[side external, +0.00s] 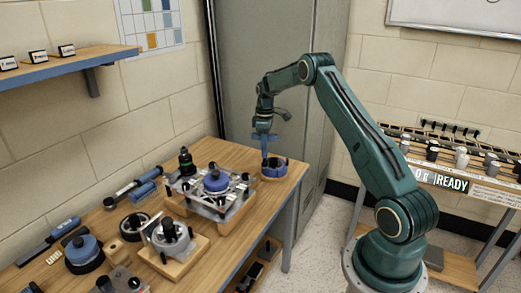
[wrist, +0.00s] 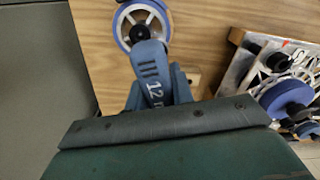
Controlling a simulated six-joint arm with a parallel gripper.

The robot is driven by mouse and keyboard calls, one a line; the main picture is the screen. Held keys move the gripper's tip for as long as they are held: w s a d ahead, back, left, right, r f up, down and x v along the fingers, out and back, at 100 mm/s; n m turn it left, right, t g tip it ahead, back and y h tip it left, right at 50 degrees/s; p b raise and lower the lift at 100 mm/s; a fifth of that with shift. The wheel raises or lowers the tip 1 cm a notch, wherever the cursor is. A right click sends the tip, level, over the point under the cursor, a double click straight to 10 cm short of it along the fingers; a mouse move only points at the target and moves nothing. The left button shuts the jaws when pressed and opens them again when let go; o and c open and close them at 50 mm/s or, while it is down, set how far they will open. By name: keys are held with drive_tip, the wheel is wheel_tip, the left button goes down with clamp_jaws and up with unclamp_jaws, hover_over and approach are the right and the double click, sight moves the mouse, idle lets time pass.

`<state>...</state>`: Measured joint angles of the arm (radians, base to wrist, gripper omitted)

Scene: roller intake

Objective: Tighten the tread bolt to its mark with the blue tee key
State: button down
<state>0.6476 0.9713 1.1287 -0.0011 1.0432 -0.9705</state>
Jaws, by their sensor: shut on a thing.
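My gripper (side external: 264,133) is above the far right corner of the bench and is shut on the blue tee key (side external: 265,138). The wrist view shows a round blue and pale ring (wrist: 126,22) just beyond the key. A blue wheel (side external: 216,181) sits on a metal fixture (side external: 190,198) to the left. The tread bolt and its mark cannot be made out.
The fixture also shows at the right of the wrist view (wrist: 243,68). A wooden-based block (side external: 173,258), a loose blue wheel (side external: 84,252) and blue-handled tools (side external: 145,191) crowd the bench's left and front. A grey cabinet (side external: 275,70) stands close behind my gripper.

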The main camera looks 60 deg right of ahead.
drive_tip(key=shift+r, duration=0.3)
drive_tip(key=shift+r, duration=0.3)
drive_tip(key=shift+r, duration=0.15)
idle(0.4)
drive_tip(key=shift+r, duration=2.15)
